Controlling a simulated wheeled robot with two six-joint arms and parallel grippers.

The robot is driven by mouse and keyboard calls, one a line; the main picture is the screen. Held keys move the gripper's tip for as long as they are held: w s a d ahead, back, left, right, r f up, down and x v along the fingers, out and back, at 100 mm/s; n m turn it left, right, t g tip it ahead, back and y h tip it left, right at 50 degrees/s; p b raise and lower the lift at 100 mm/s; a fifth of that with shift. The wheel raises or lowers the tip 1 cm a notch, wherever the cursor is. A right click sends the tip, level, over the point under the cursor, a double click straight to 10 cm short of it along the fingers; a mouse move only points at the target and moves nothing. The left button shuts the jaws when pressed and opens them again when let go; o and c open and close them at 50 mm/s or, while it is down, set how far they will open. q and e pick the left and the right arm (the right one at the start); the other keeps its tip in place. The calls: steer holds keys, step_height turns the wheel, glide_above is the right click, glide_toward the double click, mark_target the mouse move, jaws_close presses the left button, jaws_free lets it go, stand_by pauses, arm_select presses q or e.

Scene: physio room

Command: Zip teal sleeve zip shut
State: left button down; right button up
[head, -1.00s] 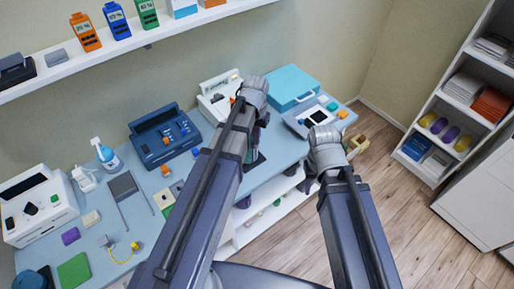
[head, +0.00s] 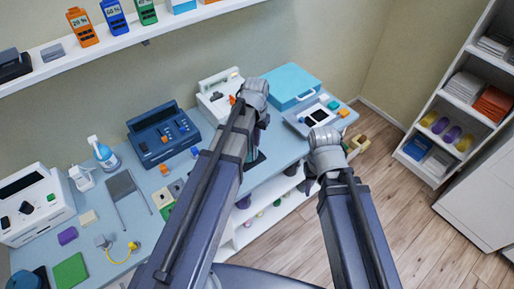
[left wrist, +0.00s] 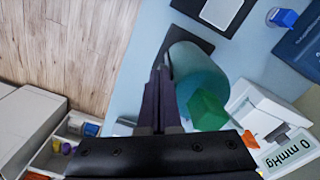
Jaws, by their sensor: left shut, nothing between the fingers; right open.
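A teal cylinder, which looks like the teal sleeve (left wrist: 205,82), stands on a dark pad in the left wrist view. A green block (left wrist: 207,110) shows at its near side; I cannot tell whether it is the zip's pull. My left gripper (left wrist: 162,75) is shut and empty, its fingertips close beside the sleeve; I cannot tell whether they touch it. In the head view my left arm hides most of the sleeve, and the left fingers are not clear. My right gripper (head: 309,181) is open and empty, beyond the table's front edge. No zip line is clear.
A white device (head: 216,98) and a blue case (head: 291,87) stand behind my left gripper. A tray (head: 310,118) lies at the table's right end. A dark blue device (head: 162,133) stands to the left. Open floor (head: 370,215) lies at right.

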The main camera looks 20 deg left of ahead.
arm_select(q)
steer(key=shift+f+b, duration=0.55)
steer(key=shift+f, duration=0.15)
steer(key=shift+r, duration=0.1)
steer(key=shift+d, duration=0.1)
steer(key=s+d+r+p, duration=0.2)
steer(key=d, duration=0.1)
steer(key=shift+s+d, duration=0.2)
steer(key=shift+s, duration=0.2)
steer(key=s+d+f+m+b, duration=0.1)
steer(key=s+d+f, duration=0.1)
steer(key=s, duration=0.3)
steer(key=s+d+f+m+y+b, duration=0.1)
steer(key=s+d+b, duration=0.1)
steer(key=s+d, duration=0.3)
steer(key=shift+s+f+b, duration=0.3)
steer(key=shift+s+f, duration=0.05)
steer(key=shift+s, duration=0.4)
